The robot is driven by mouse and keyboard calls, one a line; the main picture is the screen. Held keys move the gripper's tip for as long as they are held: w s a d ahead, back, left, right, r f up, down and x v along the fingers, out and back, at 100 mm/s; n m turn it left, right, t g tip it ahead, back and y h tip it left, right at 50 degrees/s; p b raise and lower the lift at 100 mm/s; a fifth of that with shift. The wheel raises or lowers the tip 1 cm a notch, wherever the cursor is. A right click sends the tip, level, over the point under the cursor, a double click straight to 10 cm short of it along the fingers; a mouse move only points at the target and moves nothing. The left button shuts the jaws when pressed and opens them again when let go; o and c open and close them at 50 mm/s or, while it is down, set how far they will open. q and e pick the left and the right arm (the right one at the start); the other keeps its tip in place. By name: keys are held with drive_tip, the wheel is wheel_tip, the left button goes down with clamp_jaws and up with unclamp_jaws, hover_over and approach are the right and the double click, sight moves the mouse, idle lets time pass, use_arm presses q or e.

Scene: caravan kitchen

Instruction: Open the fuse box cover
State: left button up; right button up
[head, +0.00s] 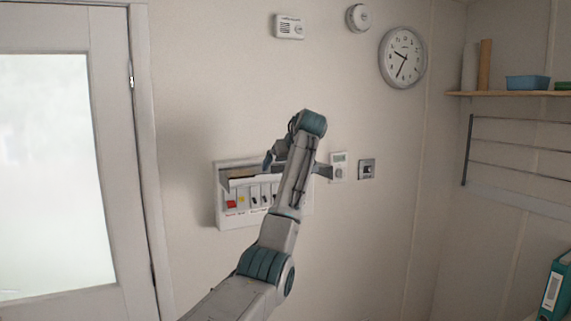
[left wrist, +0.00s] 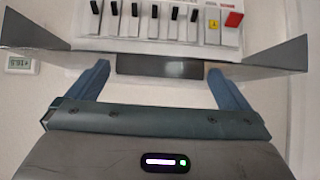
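The white fuse box (head: 232,221) is on the wall, partly hidden behind my left arm. Its grey cover (head: 240,181) is raised and sticks out from the wall above the exposed switches, one of them red. In the left wrist view, which is upside down, the cover (left wrist: 275,60) spans the picture between the row of switches (left wrist: 150,22) and my gripper. My left gripper (head: 270,160) is at the raised cover. In the left wrist view its fingers (left wrist: 159,75) are wide apart, with tips at the cover's edge; I cannot tell whether they touch it. My right gripper is out of view.
A thermostat (head: 338,168) and a wall switch (head: 367,169) are just right of the fuse box. A door (head: 60,170) is on the left. A shelf (head: 510,93) and a rack (head: 515,145) are on the right. The wall below the box is clear.

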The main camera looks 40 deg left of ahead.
use_arm(q)
drive_tip(key=b+v, duration=0.4)
drive_tip(key=v, duration=0.7)
drive_tip(key=shift+a+f, duration=0.1)
